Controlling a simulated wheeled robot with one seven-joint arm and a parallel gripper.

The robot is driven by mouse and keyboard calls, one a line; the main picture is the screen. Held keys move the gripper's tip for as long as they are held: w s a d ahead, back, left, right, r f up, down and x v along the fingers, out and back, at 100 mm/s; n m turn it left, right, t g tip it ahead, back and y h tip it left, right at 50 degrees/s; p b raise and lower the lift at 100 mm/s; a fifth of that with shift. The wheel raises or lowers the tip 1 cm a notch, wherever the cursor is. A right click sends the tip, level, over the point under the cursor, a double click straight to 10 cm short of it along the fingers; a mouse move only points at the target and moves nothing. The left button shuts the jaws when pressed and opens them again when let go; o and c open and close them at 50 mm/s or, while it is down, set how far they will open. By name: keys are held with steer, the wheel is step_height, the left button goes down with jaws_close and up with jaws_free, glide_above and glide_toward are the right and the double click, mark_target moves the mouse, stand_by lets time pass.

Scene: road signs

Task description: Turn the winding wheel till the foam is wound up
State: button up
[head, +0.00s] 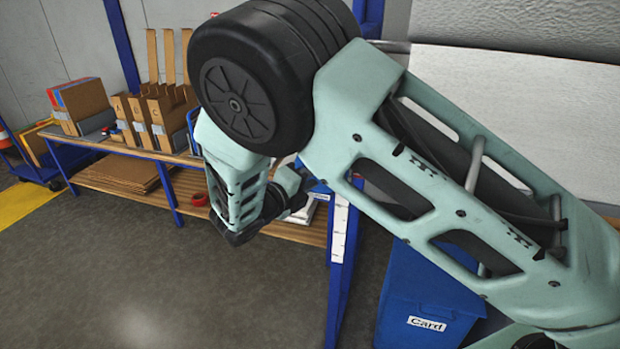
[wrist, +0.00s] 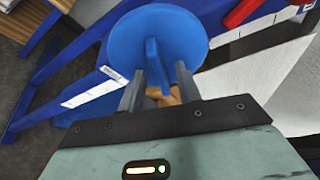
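The winding wheel (wrist: 178,35) is a round blue disc ahead of my gripper in the wrist view. A blue bar crosses its face, and a brown, wood-like handle stands near the bar's lower end. My gripper (wrist: 160,78) has its two grey fingers apart, one on each side of the handle; I cannot tell whether they touch it. A white foam sheet (wrist: 268,75) spreads to the right of the wheel. In the head view the white foam (head: 520,95) lies at the upper right, behind my arm. My arm hides most of the wheel there.
A blue-framed bench with a wooden top (head: 115,148) holds cardboard boxes at the left. A blue bin labelled "Card" (head: 420,290) stands below my arm. A red part (wrist: 243,12) shows above the foam in the wrist view. The grey floor at front left is clear.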

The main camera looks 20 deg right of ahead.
jaws_close()
